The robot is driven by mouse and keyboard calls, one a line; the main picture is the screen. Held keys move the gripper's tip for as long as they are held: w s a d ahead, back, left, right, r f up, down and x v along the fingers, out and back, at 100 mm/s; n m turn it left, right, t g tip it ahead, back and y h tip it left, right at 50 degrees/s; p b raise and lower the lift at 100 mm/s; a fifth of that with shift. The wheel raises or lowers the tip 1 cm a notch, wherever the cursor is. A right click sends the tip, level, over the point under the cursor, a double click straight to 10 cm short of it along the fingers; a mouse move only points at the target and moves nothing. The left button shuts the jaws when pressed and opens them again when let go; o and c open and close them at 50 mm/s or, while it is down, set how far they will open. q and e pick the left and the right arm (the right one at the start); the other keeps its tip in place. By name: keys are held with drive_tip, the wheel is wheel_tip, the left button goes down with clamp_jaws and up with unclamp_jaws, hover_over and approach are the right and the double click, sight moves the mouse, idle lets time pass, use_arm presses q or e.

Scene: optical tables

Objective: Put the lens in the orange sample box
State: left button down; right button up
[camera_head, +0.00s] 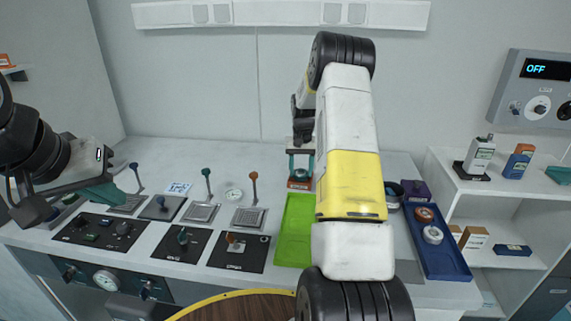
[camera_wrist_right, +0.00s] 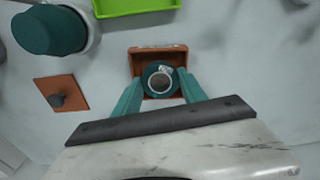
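The orange sample box (camera_wrist_right: 160,48) lies below my right gripper (camera_wrist_right: 161,80) in the right wrist view; in the head view the box (camera_head: 300,184) stands behind the green tray. A round lens in a teal ring (camera_wrist_right: 149,72), with a pale grey centre, sits between the teal fingertips, which appear to touch both its sides. It overlaps the box opening; its height above the box floor cannot be told. In the head view my right gripper (camera_head: 300,160) points down at the box. My left gripper (camera_head: 105,194) hangs over the table's left side; its finger gap is unclear.
A green tray (camera_head: 293,230) lies in front of the box. A blue tray (camera_head: 447,262) with round parts is to the right. Control panels and levers fill the left tabletop. An orange plate with a knob (camera_wrist_right: 60,92) lies left of the box in the wrist view.

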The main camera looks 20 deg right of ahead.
wheel_tip(320, 180, up, 10)
wheel_tip(320, 180, up, 9)
drive_tip(key=n, duration=0.1)
hover_over(301, 173)
drive_tip(key=s+a, duration=0.4)
drive_tip(key=s, duration=0.1)
drive_tip(key=s+a+r+n+t, duration=0.1)
drive_tip(key=s+a+r+t, duration=0.2)
drive_tip(key=s+a+r, duration=0.55)
drive_tip(key=s+a+f+n+t+y, duration=0.1)
drive_tip(key=s+a, duration=0.1)
drive_tip(key=s, duration=0.8)
drive_tip(key=s+a+f+n+t+y, duration=0.1)
drive_tip(key=s+a, duration=0.2)
drive_tip(key=s, duration=0.7)
drive_tip(key=shift+s+a+t, duration=0.25)
drive_tip(key=shift+s+t, duration=0.05)
drive_tip(key=shift+d, duration=0.1)
